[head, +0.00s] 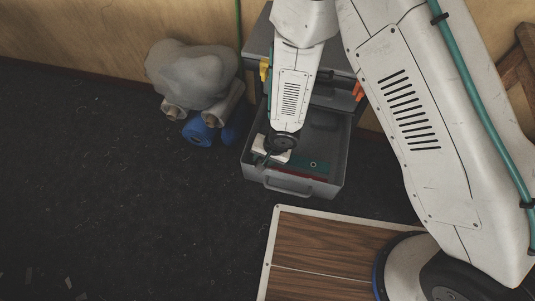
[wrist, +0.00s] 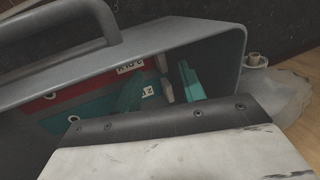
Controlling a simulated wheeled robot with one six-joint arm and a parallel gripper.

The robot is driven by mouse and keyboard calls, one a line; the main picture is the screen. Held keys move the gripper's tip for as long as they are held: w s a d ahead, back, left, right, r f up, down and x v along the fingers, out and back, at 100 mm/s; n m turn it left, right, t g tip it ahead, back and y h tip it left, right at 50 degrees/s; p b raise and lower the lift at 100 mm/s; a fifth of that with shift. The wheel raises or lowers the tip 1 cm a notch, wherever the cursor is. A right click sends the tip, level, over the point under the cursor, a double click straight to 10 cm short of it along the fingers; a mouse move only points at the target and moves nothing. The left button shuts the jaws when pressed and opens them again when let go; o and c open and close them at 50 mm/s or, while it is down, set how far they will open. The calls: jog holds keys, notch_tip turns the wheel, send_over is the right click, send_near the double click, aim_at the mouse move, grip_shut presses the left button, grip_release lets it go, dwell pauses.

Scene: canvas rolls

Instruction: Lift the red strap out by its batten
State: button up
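My gripper (wrist: 161,88) reaches into the drawer. Its two teal fingers look apart, with the nearer cream piece seen between them. I see no clear contact. My gripper's body hides part of the teal strap.
The drawer has raised walls and a front handle (head: 288,185). A wood-topped panel (head: 318,250) is in front. Dark floor at left is mostly clear.

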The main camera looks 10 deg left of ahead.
jog(key=shift+x, duration=2.2)
grip_shut()
